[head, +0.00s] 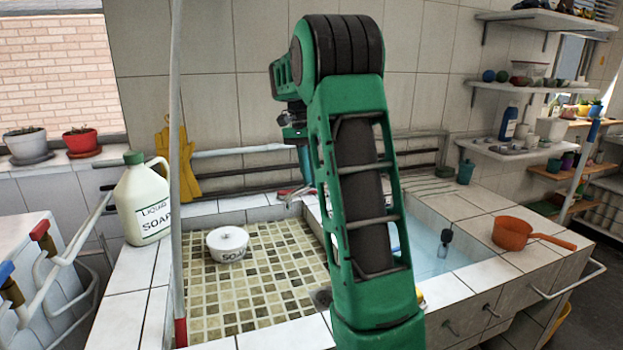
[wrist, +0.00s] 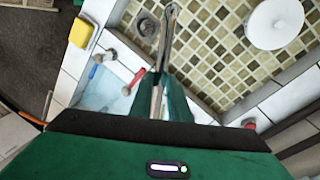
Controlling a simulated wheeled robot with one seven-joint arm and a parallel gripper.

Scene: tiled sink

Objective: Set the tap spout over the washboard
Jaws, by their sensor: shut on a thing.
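The metal tap spout (wrist: 168,35) reaches out from between my gripper's fingers in the wrist view. My gripper (wrist: 160,100) is shut on it. The spout's far end lies over the mosaic-tiled basin (wrist: 205,55), close to the drain and the divider beside the water basin (wrist: 108,88). I cannot make out a separate ridged washboard; my arm covers part of the sink.
A white soap bowl (head: 228,243) stands in the mosaic basin (head: 245,290). A soap jug (head: 141,200) stands on the left rim. An orange pan (head: 512,233) sits on the right counter. A pale upright pole (head: 175,120) stands in front at left. A yellow sponge (wrist: 80,33) lies on the rim.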

